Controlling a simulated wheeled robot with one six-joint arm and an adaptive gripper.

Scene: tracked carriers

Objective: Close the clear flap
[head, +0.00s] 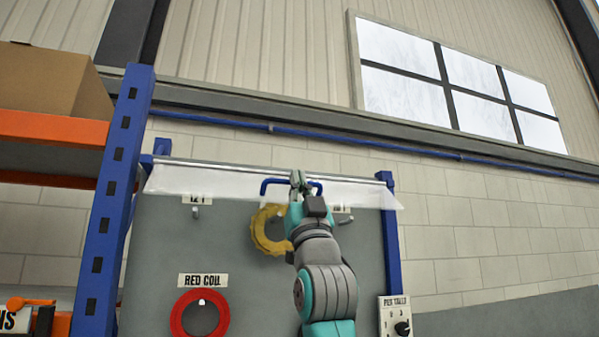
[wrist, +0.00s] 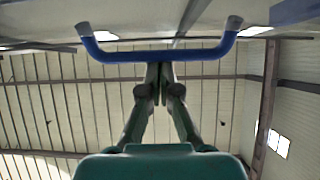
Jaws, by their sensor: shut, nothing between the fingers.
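The clear flap (head: 225,181) is a pale see-through strip along the top of the grey board (head: 160,240). It sticks out from the top rail, seen from below and nearly edge-on. Its blue handle (head: 270,184) is a bar with two bent ends; it crosses the top of the wrist view (wrist: 160,55). My gripper (head: 297,178) is shut and empty, with its fingertips at the middle of the handle bar. In the wrist view the closed fingertips (wrist: 160,72) meet just below the bar. I cannot tell whether they touch it.
A yellow coil (head: 264,236) hangs on the board behind my arm, and a red coil (head: 180,318) hangs lower under a "RED COIL" label. A blue and orange shelf (head: 118,180) with a cardboard box (head: 50,80) stands left. A dial panel (head: 394,314) is at lower right.

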